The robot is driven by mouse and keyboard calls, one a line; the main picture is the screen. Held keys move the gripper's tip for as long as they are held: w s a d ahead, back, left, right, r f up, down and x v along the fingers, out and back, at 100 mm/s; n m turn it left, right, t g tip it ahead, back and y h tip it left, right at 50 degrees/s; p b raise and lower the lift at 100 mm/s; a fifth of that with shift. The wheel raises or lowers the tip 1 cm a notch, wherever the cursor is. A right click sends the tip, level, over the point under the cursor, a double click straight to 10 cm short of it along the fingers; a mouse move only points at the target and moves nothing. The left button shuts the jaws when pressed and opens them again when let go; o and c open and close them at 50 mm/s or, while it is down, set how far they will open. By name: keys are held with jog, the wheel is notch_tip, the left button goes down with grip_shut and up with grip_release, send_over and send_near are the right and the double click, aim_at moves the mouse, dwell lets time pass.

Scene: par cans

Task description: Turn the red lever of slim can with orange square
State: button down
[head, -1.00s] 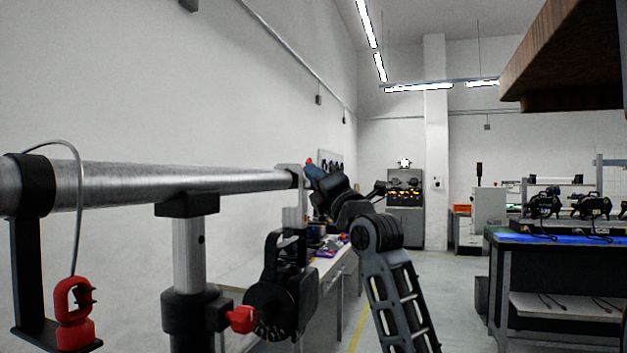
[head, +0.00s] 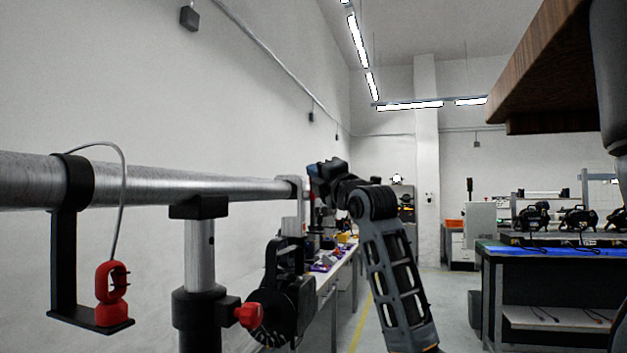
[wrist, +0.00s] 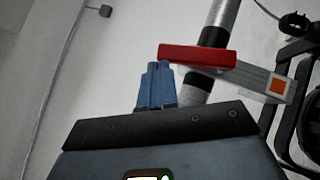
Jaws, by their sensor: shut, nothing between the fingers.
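In the wrist view, a red lever (wrist: 197,55) lies roughly level across a metal pole. It joins a grey-white clamp piece bearing an orange square (wrist: 277,86) at the right. The blue fingers of my gripper (wrist: 158,72) are shut and empty, just below the left part of the lever. I cannot tell whether they touch it. In the head view, my gripper (head: 322,172) is at the end of my raised arm, near the far end of the horizontal pipe. The lever and orange square cannot be made out there.
A horizontal metal pipe (head: 150,185) runs along the left, with an upright post (head: 199,255) below it. A black lamp (head: 285,300) with a red knob (head: 249,315) is beside the post. A bench (head: 525,290) stands right; the floor between is open.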

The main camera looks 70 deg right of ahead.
jog(key=shift+d+r+b, duration=0.35)
jog(key=shift+d+b, duration=0.1)
dwell(0.4)
jog(key=shift+w, duration=0.1)
